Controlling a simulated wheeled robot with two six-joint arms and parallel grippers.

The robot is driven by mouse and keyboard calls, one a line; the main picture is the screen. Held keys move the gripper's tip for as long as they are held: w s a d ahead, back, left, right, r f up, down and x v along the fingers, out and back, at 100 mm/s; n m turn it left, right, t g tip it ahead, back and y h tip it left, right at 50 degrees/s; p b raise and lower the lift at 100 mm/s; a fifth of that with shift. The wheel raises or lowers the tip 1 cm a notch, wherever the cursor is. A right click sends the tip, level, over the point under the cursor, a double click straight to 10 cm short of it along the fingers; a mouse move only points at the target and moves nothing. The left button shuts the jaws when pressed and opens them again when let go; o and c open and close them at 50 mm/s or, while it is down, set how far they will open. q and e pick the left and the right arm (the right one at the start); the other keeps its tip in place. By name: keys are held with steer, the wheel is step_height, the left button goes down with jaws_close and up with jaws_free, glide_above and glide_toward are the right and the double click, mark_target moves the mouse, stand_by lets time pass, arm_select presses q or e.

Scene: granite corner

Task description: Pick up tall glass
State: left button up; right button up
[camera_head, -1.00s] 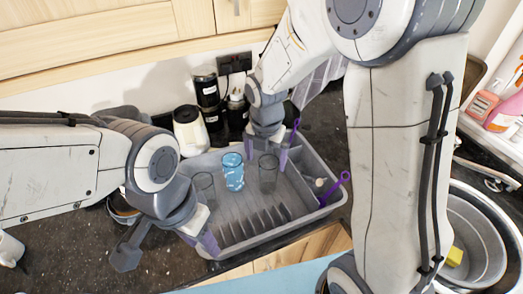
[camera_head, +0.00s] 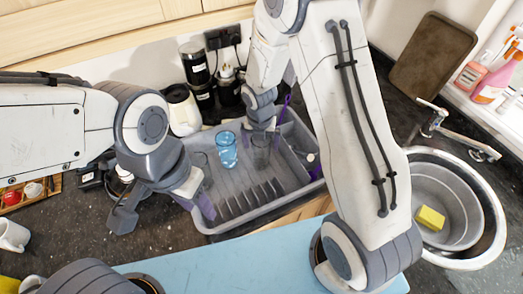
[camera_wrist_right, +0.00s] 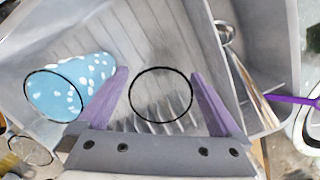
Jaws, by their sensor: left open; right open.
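My right gripper (camera_head: 263,127) is open, over the grey glass. In the right wrist view, this glass's round rim (camera_wrist_right: 160,95) lies between the two purple fingers of the right gripper (camera_wrist_right: 160,90), with a gap to each. The blue glass (camera_wrist_right: 72,88) is left of the fingers. My left gripper (camera_head: 204,203) is open at the rack's left edge, empty.
A purple-handled utensil (camera_head: 313,170) is at the rack's right side. Black canisters (camera_head: 196,70) and a white jar (camera_head: 182,110) stand behind the rack. A sink (camera_head: 450,200) with a yellow sponge (camera_head: 430,217) is at right.

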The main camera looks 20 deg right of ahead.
steer(key=shift+f, duration=0.55)
steer(key=shift+d, duration=0.1)
steer(key=c, duration=1.5)
